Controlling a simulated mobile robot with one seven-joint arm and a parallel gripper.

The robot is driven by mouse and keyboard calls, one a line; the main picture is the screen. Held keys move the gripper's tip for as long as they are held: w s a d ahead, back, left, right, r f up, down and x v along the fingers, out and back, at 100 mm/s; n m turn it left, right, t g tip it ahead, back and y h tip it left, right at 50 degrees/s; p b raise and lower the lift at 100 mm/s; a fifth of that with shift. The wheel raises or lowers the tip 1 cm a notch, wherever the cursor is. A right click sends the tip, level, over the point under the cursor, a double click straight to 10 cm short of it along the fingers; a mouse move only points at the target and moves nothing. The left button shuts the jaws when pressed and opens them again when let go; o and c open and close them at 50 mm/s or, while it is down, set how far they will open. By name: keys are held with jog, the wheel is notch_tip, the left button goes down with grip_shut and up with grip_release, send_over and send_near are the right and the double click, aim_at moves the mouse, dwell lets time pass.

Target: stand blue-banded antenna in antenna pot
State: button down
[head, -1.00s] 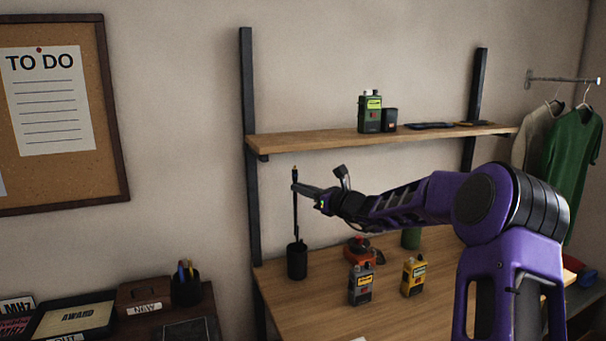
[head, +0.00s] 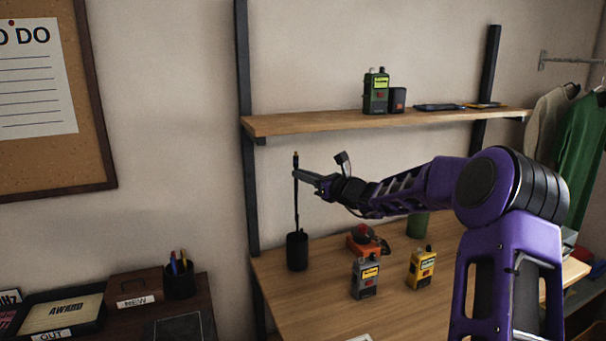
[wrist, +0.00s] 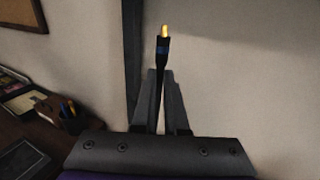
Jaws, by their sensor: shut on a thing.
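In the head view the antenna (head: 296,205) hangs nearly upright. My gripper (head: 298,175) is shut on it in its upper part; the gripper (wrist: 160,85) also shows in the wrist view, with the tip above the fingers. The black antenna pot (head: 297,254) stands on the wooden desk directly below. The antenna's lower end meets the pot's mouth in the picture; I cannot tell how far inside it is.
A grey radio (head: 365,278), a yellow radio (head: 422,268), an orange device (head: 366,241) and a green cup (head: 417,226) stand right of the pot. A wooden shelf (head: 320,124) with a green radio (head: 376,92) hangs above. A dark post (head: 246,130) rises behind left.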

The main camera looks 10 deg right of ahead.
notch_tip(320, 180, down, 11)
jog(key=b, duration=0.8)
jog(key=shift+f, duration=0.15)
dwell(0.3)
jog(key=c, duration=0.9)
grip_release()
jog(key=shift+o, duration=0.2)
jog(key=p+v, duration=0.1)
jog(key=v, duration=1.6)
jog(key=shift+s+d, duration=0.15)
